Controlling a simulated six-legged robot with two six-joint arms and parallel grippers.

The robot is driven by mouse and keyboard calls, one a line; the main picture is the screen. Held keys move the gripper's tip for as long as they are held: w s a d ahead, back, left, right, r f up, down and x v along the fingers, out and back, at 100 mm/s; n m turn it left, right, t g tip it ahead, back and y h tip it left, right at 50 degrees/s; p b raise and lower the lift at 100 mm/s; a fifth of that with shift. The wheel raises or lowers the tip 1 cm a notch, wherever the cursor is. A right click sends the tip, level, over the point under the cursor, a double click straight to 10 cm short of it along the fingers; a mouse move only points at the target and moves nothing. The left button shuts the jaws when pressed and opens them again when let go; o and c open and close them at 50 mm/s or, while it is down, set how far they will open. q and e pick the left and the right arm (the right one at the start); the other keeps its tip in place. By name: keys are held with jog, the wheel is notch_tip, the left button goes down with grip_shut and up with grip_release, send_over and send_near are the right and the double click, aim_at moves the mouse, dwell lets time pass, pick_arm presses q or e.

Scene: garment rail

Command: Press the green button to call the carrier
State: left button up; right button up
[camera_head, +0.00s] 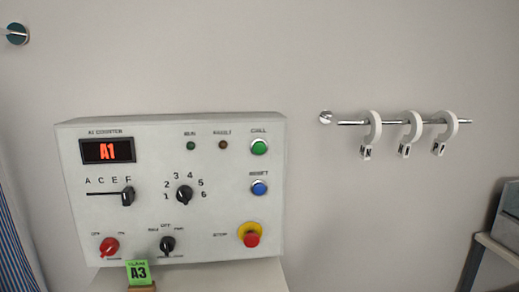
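The green button (259,147) sits at the upper right of a white control panel (140,225), under the label CALL. A small green lamp (191,146) under RUN and a dark reddish lamp (223,145) under FAULT are left of the button. No carrier can be made out. Neither of my grippers is in the head view, and nothing touches or covers the green button.
Below the green button are a blue RESET button (259,188) and a red stop button (251,238). A slider (128,197) and several knobs are on the panel. A wall rail (390,122) holds three white hooks.

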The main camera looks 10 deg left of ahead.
pick_arm(q)
grip_shut()
dwell(1.5)
